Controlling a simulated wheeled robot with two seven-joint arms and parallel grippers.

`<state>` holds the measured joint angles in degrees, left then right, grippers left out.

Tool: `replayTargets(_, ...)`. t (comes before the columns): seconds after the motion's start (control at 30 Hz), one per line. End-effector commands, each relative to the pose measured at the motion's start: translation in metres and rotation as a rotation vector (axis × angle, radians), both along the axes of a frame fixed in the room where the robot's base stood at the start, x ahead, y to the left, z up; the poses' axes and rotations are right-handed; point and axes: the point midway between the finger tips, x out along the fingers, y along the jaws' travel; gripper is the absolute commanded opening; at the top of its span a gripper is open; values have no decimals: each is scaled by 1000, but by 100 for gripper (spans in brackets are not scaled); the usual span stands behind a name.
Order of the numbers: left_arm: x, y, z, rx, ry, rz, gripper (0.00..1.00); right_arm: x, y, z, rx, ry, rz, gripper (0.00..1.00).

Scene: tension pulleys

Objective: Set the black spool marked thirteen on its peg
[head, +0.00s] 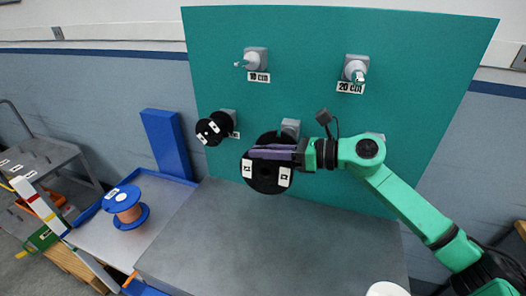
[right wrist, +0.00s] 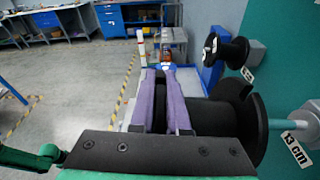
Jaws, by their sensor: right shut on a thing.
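A black spool (head: 268,178) with white labels on its flange is held in my right gripper (head: 255,152), in front of the teal board. The purple fingers are shut on it. In the right wrist view, the spool's large flange (right wrist: 262,130) is close to a pale peg (right wrist: 288,123) with a "13 cm" label (right wrist: 297,149). In the head view this peg's grey mount (head: 290,127) shows just above the spool, mostly hidden. My left gripper is not in view.
A smaller black spool (head: 212,129) sits on a peg to the left. Pegs labelled 10 cm (head: 257,60) and 20 cm (head: 355,70) above are empty. A blue-flanged spool (head: 126,208) stands on the left table. The grey tabletop (head: 270,245) below is mostly clear.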

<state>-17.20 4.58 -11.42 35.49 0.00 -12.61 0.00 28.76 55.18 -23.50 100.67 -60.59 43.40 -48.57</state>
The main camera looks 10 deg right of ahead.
Motion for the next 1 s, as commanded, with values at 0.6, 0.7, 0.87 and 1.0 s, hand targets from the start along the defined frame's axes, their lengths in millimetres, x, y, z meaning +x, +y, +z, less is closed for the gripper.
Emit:
replayTargets(0.6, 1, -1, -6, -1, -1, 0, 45, 2, -1, 0, 1, -2, 0, 0)
replayTargets(0.7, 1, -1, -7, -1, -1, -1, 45, 6, -3, -1, 2, -2, -1, 0)
replayTargets(0.87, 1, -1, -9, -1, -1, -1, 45, 10, -6, -2, 1, -1, -1, 0)
replayTargets(1.0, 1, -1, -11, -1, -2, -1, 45, 14, -9, -2, 1, -2, 0, 0)
